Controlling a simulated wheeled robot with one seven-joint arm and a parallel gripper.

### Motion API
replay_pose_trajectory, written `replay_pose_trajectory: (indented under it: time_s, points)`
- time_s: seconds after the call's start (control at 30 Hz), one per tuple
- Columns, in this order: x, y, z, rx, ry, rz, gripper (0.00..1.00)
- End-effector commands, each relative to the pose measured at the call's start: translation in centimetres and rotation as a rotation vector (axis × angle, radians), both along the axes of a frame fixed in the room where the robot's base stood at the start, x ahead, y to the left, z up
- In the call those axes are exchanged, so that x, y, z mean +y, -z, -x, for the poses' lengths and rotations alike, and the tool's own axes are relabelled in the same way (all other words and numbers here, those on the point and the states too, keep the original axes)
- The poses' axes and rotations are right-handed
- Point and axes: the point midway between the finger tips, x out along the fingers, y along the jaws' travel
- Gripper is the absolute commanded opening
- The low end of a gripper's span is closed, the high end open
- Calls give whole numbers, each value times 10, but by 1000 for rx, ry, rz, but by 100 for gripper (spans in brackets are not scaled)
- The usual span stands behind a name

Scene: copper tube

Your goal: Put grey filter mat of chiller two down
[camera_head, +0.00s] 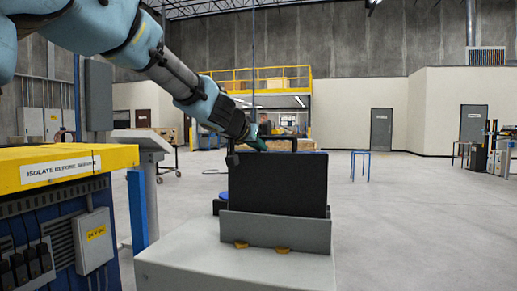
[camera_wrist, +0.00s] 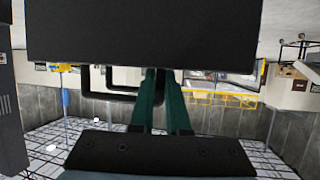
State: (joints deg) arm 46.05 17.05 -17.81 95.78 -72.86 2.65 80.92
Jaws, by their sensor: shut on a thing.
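The filter mat appears as a dark, nearly black flat panel (camera_head: 270,185), upright in the middle of the head view. Its lower edge is hidden behind the front wall of a grey holder (camera_head: 275,230), so I cannot tell if it rests on the bottom. My gripper (camera_head: 262,146) reaches down to the panel's top edge from the upper left. In the wrist view the panel (camera_wrist: 140,35) fills the top, with a dark loop handle (camera_wrist: 110,97) below it. The green fingers of my gripper (camera_wrist: 162,85) are shut on the mat by this handle.
The holder, with two yellow tabs (camera_head: 241,245), stands on a light grey top (camera_head: 200,262). A yellow-topped blue cabinet (camera_head: 60,165) is close on the left. A blue-legged stand (camera_head: 360,165) is farther back. The floor on the right is open.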

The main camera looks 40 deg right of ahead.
Motion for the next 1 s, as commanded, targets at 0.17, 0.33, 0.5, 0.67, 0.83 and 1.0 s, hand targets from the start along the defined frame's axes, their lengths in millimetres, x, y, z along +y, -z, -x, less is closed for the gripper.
replay_pose_trajectory:
  time_s: [0.17,0.33,0.5,0.67,0.83,1.0]
  points:
    - [0,2,0,1,0,0,23]
    - [0,2,0,1,0,0,42]
    - [0,2,0,0,0,0,44]
    - [0,-1,0,0,0,0,44]
    - [16,-8,6,-4,-1,2,44]
    - [47,-22,18,-4,-2,2,44]
